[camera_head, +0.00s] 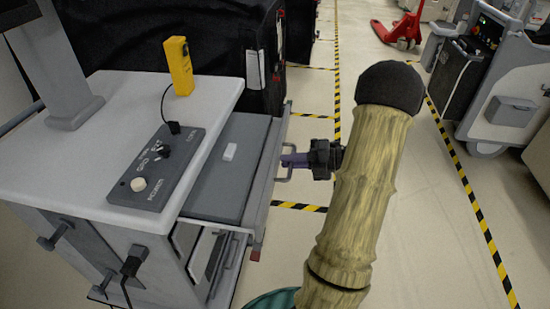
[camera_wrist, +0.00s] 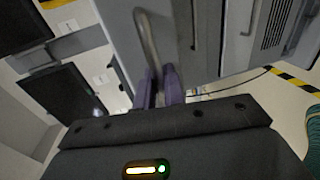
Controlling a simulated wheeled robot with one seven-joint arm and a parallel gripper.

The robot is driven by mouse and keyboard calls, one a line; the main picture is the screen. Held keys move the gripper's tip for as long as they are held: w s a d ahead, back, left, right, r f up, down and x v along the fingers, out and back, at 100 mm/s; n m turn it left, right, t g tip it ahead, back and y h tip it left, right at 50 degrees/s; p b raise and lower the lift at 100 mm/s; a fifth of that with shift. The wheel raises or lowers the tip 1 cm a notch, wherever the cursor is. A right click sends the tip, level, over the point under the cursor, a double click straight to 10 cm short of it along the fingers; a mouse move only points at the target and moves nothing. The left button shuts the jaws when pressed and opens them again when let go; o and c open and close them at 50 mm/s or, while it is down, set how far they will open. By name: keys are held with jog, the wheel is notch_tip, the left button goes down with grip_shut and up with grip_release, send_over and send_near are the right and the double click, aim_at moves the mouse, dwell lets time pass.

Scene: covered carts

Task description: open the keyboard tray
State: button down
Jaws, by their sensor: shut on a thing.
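The keyboard tray (camera_head: 236,160) is a grey drawer with a metal front and a bar handle. It juts out to the right from under the white cart top (camera_head: 118,90), so it is at least partly open. My gripper (camera_head: 296,160) is at the tray's front, with its purple fingers shut on the handle (camera_head: 285,170). In the wrist view the handle (camera_wrist: 147,40) rises between the purple fingers (camera_wrist: 158,88). The tray's far inner end is hidden under the cart top.
A control box (camera_head: 158,165) with knobs and a yellow handheld device (camera_head: 179,66) sit on the cart top. Black-covered carts (camera_head: 190,45) stand behind. Striped floor tape (camera_head: 338,70) and clear floor lie to the right. A grey machine (camera_head: 500,85) and red pallet jack (camera_head: 404,28) are beyond.

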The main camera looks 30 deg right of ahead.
jog(key=shift+f+v, duration=0.2)
jog(key=shift+v, duration=0.9)
jog(key=c, duration=1.8)
grip_release()
jog(key=shift+c, duration=0.2)
jog(key=v, duration=1.7)
jog(key=shift+p, duration=0.45)
jog(key=shift+d, duration=0.15)
